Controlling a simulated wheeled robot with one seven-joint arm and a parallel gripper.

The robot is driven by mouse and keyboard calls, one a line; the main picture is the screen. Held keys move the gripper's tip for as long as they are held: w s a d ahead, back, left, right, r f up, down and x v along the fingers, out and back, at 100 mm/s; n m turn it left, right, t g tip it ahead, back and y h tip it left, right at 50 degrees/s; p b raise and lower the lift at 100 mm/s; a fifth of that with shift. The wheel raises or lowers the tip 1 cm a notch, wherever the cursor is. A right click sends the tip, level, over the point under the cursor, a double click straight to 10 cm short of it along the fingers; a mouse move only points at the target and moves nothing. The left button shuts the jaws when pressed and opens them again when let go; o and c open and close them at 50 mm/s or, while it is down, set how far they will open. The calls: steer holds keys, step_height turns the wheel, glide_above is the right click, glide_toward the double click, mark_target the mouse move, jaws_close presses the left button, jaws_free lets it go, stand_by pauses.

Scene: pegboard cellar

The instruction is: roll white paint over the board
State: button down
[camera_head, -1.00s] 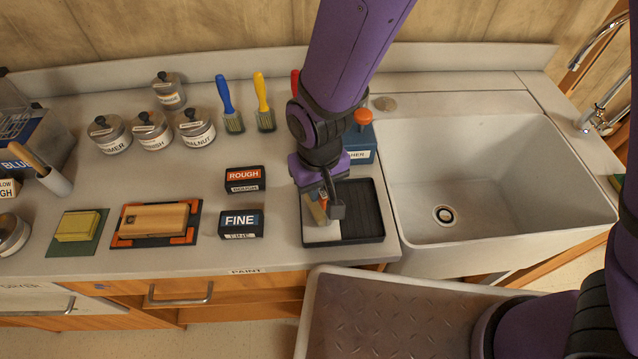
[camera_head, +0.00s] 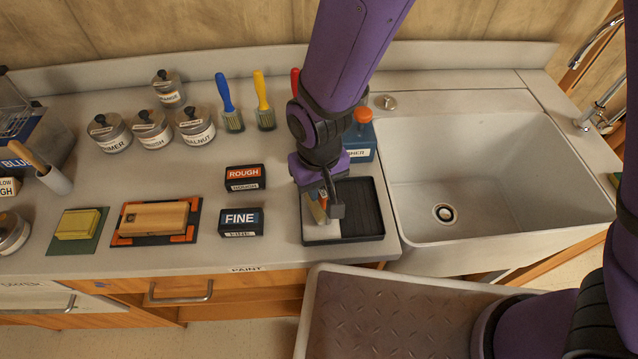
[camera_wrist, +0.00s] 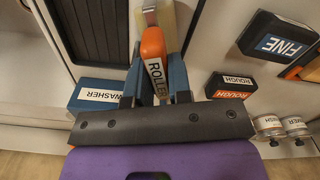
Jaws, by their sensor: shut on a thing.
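My gripper (camera_head: 326,196) is shut on the orange handle of the roller (camera_wrist: 152,50), labelled ROLLER, which sits between the blue fingers in the wrist view. In the head view the roller (camera_head: 317,211) is low over the left part of the black paint tray (camera_head: 366,227), where white paint (camera_head: 321,233) shows. My gripper partly hides the roller, and I cannot tell whether it touches the paint. The tray's ribbed part also shows in the wrist view (camera_wrist: 88,30). The bare wooden board (camera_head: 153,219) lies on a dark mat with orange corners, to the left of the tray.
The ROUGH block (camera_head: 244,178) and FINE block (camera_head: 240,222) stand between board and tray. A yellow pad (camera_head: 77,224) lies left of the board. Cans (camera_head: 151,130) and upright brushes (camera_head: 229,106) stand behind. A blue washer container (camera_head: 360,140) and sink (camera_head: 470,190) are right.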

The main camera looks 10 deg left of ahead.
stand_by(0.3)
steer(key=shift+r, duration=3.5)
